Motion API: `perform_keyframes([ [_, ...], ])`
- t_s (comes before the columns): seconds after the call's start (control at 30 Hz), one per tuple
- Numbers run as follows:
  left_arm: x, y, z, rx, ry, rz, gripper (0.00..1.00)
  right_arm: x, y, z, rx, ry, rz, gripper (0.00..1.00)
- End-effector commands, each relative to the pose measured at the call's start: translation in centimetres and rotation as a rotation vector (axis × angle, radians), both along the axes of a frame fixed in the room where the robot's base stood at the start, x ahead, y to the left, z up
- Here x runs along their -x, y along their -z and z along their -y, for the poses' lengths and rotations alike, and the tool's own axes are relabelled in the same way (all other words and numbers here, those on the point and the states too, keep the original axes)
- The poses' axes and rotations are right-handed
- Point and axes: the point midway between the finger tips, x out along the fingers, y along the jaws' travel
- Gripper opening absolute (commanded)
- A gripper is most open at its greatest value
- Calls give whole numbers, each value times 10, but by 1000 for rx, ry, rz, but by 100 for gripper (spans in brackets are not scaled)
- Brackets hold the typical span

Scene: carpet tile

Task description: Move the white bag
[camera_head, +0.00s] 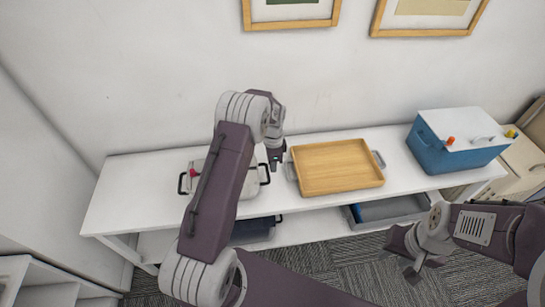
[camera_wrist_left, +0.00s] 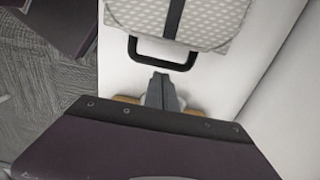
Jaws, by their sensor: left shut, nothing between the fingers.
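The white bag (camera_head: 199,180) lies on the white table at the left, with black handles at its sides. My left arm covers much of it in the head view. The left wrist view shows part of the bag (camera_wrist_left: 215,20) as a light patterned surface with a dark strap and a black handle (camera_wrist_left: 150,58). My left gripper (camera_head: 274,160) is shut and empty, just right of the bag. In the left wrist view its fingertips (camera_wrist_left: 161,78) are close to the handle, not around it. My right gripper (camera_head: 424,269) hangs in front of the table, its fingers apart and empty.
A wooden tray (camera_head: 337,168) with grey handles lies right of the left gripper. A blue cooler box (camera_head: 450,155) with a white lid stands at the right end. Bins (camera_head: 392,209) sit on the lower shelf. A wall closes the back.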

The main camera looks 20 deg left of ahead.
Motion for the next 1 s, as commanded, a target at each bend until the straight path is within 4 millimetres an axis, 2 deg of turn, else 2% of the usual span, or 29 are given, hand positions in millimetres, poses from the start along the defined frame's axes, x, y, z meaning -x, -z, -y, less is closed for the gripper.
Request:
perform_keyframes([
  [0.1,11,-2,-18,0,-4,0,0,0,-2,0,0,0,0,36],
  [0.23,18,-2,-30,0,-2,0,0,0,-3,0,0,0,0,36],
  [0.73,24,-3,-40,0,-2,0,0,0,-5,0,0,0,0,36],
  [0.87,40,-5,-65,0,-7,-2,0,0,-13,0,0,0,0,36],
  [1.0,62,-5,-102,1,-8,-1,0,0,-20,0,0,0,0,36],
])
